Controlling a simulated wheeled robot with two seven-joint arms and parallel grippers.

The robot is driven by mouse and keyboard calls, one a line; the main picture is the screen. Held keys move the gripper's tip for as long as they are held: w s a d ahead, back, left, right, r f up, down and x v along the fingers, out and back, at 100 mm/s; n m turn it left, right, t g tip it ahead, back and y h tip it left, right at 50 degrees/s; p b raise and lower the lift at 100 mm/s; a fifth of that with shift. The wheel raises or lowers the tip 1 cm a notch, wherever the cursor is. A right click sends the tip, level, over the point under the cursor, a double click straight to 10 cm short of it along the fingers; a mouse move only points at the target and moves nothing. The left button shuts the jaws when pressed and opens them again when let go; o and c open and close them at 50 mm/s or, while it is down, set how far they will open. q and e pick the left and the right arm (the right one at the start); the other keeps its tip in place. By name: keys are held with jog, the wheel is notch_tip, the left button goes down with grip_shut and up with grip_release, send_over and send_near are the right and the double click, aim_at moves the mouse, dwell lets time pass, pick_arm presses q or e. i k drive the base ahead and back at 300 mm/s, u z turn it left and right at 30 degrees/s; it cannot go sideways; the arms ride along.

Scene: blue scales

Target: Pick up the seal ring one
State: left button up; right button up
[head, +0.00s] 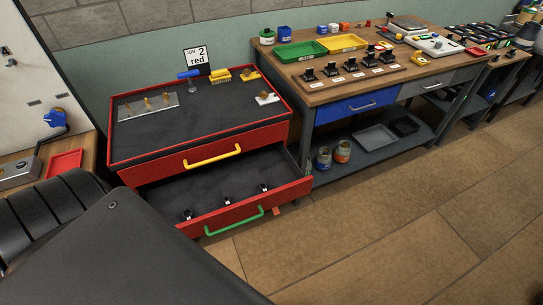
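No object in the head view can be told for sure as the seal ring. The open lower drawer (236,180) of the red cabinet holds a row of small black-and-white pieces: one at the left (188,214), one in the middle (226,201) and one at the right (264,188). They are too small to tell what they are. Neither of my grippers is in view.
The red cabinet (202,146) has tools on its dark top and a sign reading "2 red" (195,57) behind. A workbench (401,75) with green and yellow trays stands to the right. The wooden floor (400,215) in front is clear.

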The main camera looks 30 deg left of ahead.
aim_at(227, 202)
jog(key=z, duration=0.35)
jog(key=i, duration=3)
jog(key=u, duration=3.45)
